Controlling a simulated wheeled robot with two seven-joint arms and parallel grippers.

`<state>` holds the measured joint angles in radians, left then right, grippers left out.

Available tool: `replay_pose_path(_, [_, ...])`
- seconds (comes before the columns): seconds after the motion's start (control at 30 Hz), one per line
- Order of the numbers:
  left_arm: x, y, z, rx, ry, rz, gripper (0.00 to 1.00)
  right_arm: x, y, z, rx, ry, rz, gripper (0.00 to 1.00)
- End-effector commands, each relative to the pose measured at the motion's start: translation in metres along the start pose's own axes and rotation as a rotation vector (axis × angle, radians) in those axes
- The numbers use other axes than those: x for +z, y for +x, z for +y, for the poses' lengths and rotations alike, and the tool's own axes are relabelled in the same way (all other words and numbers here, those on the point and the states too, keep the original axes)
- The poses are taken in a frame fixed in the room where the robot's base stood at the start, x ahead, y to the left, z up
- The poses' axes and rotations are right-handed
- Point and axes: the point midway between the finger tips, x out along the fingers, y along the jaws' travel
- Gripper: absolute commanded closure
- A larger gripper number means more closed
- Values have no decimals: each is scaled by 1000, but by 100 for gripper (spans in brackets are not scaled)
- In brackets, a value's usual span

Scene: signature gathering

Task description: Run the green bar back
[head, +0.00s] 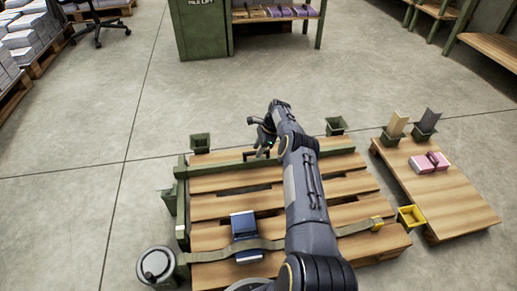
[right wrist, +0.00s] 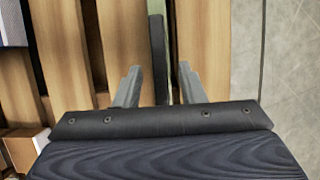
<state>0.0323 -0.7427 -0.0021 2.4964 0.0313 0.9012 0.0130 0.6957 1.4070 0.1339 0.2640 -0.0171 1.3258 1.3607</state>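The green bar (head: 215,167) lies across the wooden pallet (head: 215,208) near its far edge, running from the left-hand green frame to the right behind my arm. My right gripper (head: 262,146) is over the bar, left of the middle of the pallet. In the right wrist view its two fingers (right wrist: 160,88) stand apart, with a dark upright strip (right wrist: 158,55) seen between them and gaps on both sides. Whether this strip is part of the green bar I cannot tell. My right arm hides part of the bar. My left gripper is not in view.
A strap (head: 205,256) crosses the near pallet over a blue-covered block (head: 243,224). A grey canister (head: 157,265) stands at front left.

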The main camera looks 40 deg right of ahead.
Motion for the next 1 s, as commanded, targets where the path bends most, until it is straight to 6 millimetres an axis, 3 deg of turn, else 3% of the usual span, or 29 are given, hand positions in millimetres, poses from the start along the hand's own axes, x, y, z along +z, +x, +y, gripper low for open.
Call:
replay_pose_path(0.27, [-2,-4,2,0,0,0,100,0,-10,0,-1,0,0,64])
replay_pose_path(0.7, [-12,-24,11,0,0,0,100,1,-76,0,-1,0,0,64])
replay_pose_path(1.0, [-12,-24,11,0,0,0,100,0,-78,0,1,0,0,64])
